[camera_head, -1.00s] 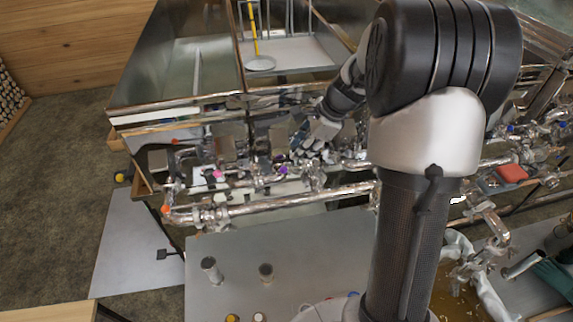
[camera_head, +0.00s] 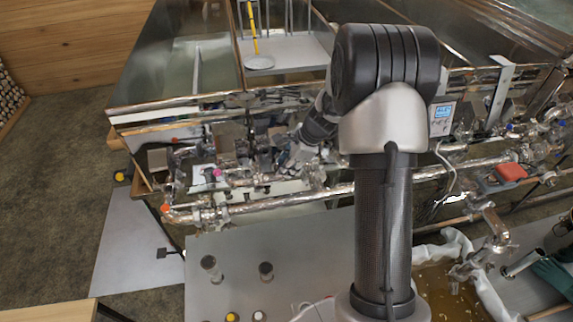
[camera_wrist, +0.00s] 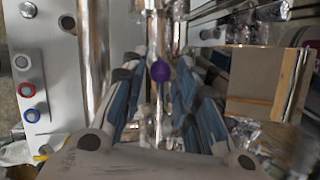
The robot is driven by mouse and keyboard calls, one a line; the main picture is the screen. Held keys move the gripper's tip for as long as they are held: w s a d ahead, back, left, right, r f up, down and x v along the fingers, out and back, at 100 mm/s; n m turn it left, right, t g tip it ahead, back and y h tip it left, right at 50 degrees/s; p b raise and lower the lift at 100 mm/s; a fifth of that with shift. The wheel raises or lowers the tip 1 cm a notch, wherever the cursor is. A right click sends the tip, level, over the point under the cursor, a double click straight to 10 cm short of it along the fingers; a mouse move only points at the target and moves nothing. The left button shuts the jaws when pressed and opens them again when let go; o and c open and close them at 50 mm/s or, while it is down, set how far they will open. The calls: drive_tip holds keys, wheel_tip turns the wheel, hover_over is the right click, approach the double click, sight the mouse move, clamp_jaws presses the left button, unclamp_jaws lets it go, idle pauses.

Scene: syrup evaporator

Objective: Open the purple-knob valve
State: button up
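The purple knob (camera_wrist: 160,71) shows in the wrist view, on a shiny metal pipe fitting. My gripper (camera_wrist: 163,85) is open, with one blue-padded finger on each side of the knob in the picture. I see no finger touching the knob, and I cannot tell how deep it sits between them. In the head view my gripper (camera_head: 278,150) is in among the pipes at the front of the evaporator, and it hides the purple knob there.
A pink knob (camera_head: 217,173) and an orange knob (camera_head: 165,208) are to the left along the shiny front pipe (camera_head: 300,197). A red-topped block (camera_head: 510,172) and a box with a display (camera_head: 441,118) are to the right. Tubes stand on the grey table (camera_head: 235,250) below.

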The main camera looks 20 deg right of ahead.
clamp_jaws()
idle(0.3)
